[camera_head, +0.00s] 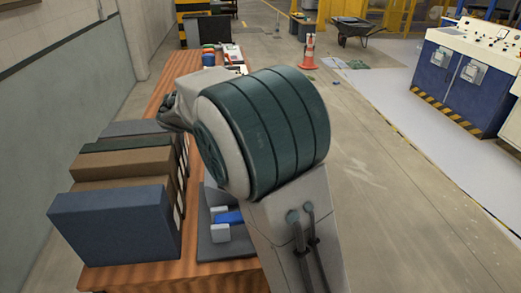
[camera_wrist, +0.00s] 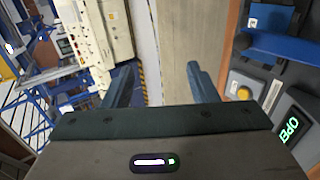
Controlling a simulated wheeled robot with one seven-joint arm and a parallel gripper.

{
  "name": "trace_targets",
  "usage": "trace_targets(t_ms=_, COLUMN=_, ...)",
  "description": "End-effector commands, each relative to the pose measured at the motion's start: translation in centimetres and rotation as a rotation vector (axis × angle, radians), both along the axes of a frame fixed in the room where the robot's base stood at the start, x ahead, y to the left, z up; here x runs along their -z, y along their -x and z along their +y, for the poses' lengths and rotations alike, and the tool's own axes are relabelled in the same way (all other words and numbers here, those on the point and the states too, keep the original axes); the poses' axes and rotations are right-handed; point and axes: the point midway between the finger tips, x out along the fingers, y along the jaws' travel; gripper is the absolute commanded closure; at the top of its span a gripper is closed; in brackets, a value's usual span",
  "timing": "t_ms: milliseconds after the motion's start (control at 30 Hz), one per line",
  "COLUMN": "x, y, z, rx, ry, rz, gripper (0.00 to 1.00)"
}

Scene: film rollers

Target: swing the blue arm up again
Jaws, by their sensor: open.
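The blue arm (camera_head: 230,217) shows small in the head view, between pale blocks on a dark grey device (camera_head: 212,247) on the wooden table; my arm hides the device's right part. In the wrist view the blue arm (camera_wrist: 285,48) lies across the device at the upper right, apart from my fingers.
Several box-like binders, the nearest blue (camera_head: 120,225), stand along the table's (camera_head: 150,276) left side. Small coloured items lie at its far end. A blue and white control cabinet (camera_head: 455,75) stands across the open floor at right. An orange cone (camera_head: 308,52) stands farther back.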

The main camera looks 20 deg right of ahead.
Motion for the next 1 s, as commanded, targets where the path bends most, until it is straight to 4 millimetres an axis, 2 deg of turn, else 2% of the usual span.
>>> trace_targets(t_ms=633, x=-0.2, y=0.6, z=-0.7, rx=0.0, ry=-0.022, rz=0.004, gripper=0.47)
trace_targets(t_ms=767, x=0.7, y=2.5, z=-1.5, rx=-0.008, ry=-0.139, rz=0.02, gripper=0.47)
trace_targets(t_ms=1000, x=3.0, y=7.8, z=-1.9, rx=-0.061, ry=-0.455, rz=0.019, gripper=0.47)
